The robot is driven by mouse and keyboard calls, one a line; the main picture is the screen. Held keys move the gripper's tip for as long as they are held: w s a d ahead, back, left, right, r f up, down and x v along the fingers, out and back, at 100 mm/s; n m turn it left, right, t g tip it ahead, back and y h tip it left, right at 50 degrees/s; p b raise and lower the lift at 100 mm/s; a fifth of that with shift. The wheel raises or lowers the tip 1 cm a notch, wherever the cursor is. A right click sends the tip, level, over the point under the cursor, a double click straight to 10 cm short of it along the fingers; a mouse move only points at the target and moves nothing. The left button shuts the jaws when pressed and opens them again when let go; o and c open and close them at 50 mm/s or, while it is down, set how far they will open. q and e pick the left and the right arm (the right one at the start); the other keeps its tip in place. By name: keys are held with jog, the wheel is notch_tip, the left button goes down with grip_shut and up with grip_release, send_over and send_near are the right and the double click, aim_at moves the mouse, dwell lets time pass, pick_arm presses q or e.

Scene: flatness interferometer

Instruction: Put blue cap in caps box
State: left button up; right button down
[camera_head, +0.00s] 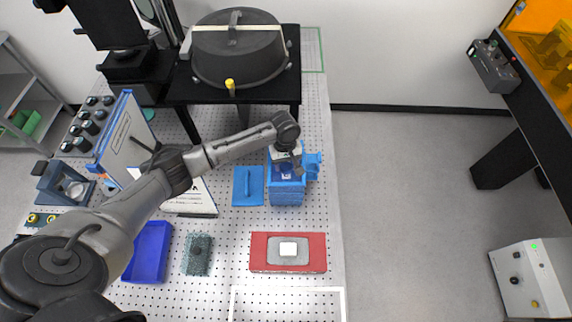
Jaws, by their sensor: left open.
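My left arm reaches in from the left, and my left gripper (291,166) is low over an open blue box (287,197) on the perforated table. The gripper is open; at this size I cannot tell whether its fingers touch anything. Dark blue and white surfaces show inside the box below the gripper, partly hidden by it. A flat blue lid-like piece with a raised bar (248,186) lies just left of the box. I cannot tell for certain which blue piece is the blue cap. An empty-looking blue tray (147,252), possibly the caps box, lies at the front left. My right gripper is not in view.
A red plate with a grey and white centre (288,252) and a teal-edged grey block (197,254) lie in front. A big dark round cover (238,50) stands behind. A panel with black knobs (115,130) stands left.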

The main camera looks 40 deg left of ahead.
pick_arm(q)
notch_tip(320, 180, up, 11)
jog(key=a, duration=0.1)
jog(key=shift+w+f, duration=0.15)
jog(key=shift+w, duration=0.25)
